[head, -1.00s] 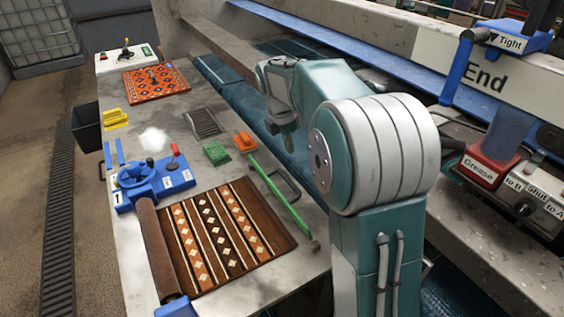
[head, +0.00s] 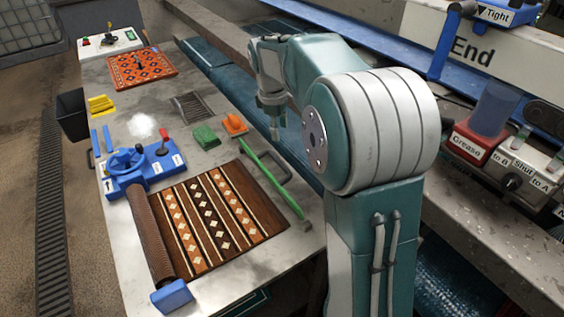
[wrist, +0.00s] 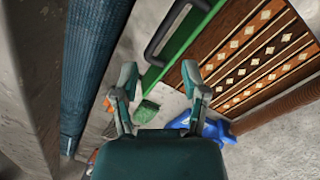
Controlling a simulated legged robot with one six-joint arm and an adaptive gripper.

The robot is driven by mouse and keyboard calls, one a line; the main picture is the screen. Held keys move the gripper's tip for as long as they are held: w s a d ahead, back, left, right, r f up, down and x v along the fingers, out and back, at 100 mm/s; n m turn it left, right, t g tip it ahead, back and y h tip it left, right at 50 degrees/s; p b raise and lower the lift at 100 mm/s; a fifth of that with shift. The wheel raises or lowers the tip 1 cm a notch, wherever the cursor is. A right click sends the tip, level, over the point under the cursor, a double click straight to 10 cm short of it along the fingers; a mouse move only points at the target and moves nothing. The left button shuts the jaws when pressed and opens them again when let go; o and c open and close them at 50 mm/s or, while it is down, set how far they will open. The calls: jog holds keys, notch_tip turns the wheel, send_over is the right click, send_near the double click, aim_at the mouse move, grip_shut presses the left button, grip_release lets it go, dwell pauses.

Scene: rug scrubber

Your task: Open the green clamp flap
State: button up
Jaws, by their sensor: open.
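The green clamp flap appears to be the long narrow green bar (head: 274,180) lying along the right edge of the brown striped rug (head: 246,216). A dark handle (head: 278,164) stands beside it. In the wrist view the green bar (wrist: 180,42) runs diagonally above my gripper, with the dark handle (wrist: 162,32) on its left. It looks shut flat; I cannot tell for certain. My gripper (head: 275,130) hangs above the far right side of the table, apart from the bar. In the wrist view my gripper (wrist: 161,88) has its fingers spread, with nothing between them.
A blue unit with a handwheel (head: 124,163) is at left. The blue rail (head: 222,72) and beam border the table on the right.

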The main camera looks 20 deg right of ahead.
aim_at(283, 164)
jog(key=f+m, duration=0.2)
jog(key=f, duration=0.1)
jog(key=f+m, duration=0.2)
jog(key=f, duration=0.2)
jog(key=f+m, duration=0.2)
jog(key=f, duration=0.2)
jog(key=shift+s+d+f+m, duration=0.25)
jog(key=shift+s+m, duration=0.05)
jog(key=shift+s, duration=0.05)
grip_shut()
